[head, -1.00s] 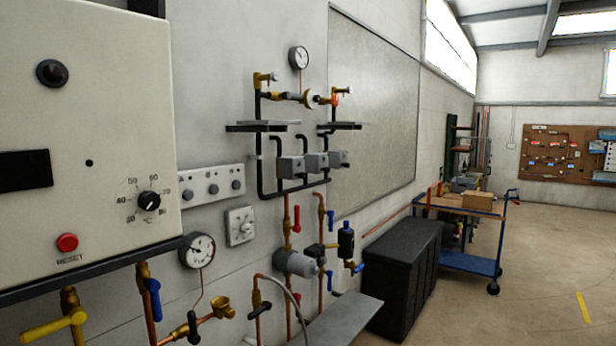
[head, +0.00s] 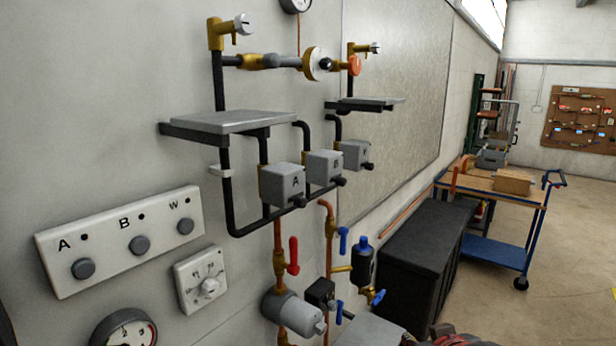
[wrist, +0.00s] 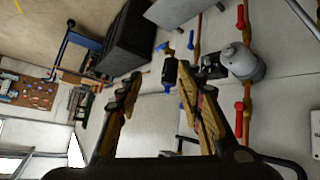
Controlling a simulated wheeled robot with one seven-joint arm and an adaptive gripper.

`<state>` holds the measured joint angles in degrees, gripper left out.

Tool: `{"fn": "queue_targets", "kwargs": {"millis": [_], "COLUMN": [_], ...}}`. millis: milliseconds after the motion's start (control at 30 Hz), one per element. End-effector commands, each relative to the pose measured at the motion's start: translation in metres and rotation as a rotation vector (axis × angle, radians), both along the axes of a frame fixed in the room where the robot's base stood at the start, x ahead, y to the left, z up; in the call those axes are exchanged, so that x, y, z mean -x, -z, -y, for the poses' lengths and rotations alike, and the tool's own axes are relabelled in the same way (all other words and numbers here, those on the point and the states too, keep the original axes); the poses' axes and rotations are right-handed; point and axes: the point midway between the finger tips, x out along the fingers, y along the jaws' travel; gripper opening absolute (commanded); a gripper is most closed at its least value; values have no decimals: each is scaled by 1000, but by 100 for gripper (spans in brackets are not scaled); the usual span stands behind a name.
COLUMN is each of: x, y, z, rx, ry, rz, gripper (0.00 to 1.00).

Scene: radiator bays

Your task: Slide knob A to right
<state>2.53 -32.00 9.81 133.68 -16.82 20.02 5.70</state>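A grey box marked A (head: 282,184) sits on the black pipework in the head view, with a small dark knob (head: 299,202) at its lower right. A white panel (head: 120,240) to the lower left also carries the letter A, above a round grey knob (head: 83,268). I cannot tell which knob the task means. My gripper (wrist: 160,76) is open and empty in the wrist view, with its two fingers apart. Neither A knob is clear in the wrist view, and the gripper touches nothing visible.
Grey boxes B (head: 324,168) and another (head: 352,155) stand right of box A. A grey shelf (head: 228,122) juts out above. A red lever (head: 293,256) and a grey cylinder (head: 294,312) lie below. A black chest (head: 425,243) stands right; floor beyond is open.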

Motion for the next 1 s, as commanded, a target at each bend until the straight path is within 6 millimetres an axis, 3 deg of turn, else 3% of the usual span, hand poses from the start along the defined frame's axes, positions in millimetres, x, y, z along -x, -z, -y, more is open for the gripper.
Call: {"fn": "queue_targets", "kwargs": {"millis": [33, 200, 400, 500, 633, 800, 1000], "x": [-26, -104, -171, -192, -202, -193, -174], "y": [-31, -90, -142, -160, -178, -192, -200], "z": [2, -10, -49, -77, -114, -153, -176], "rx": [23, 73, 62, 22, -65, -210, -339], "ry": [-25, -154, -369, -493, -661, -852, -980], "rz": [43, 215, 386, 456, 533, 601, 640], "gripper": [37, 37, 37, 37, 37, 37, 37]}}
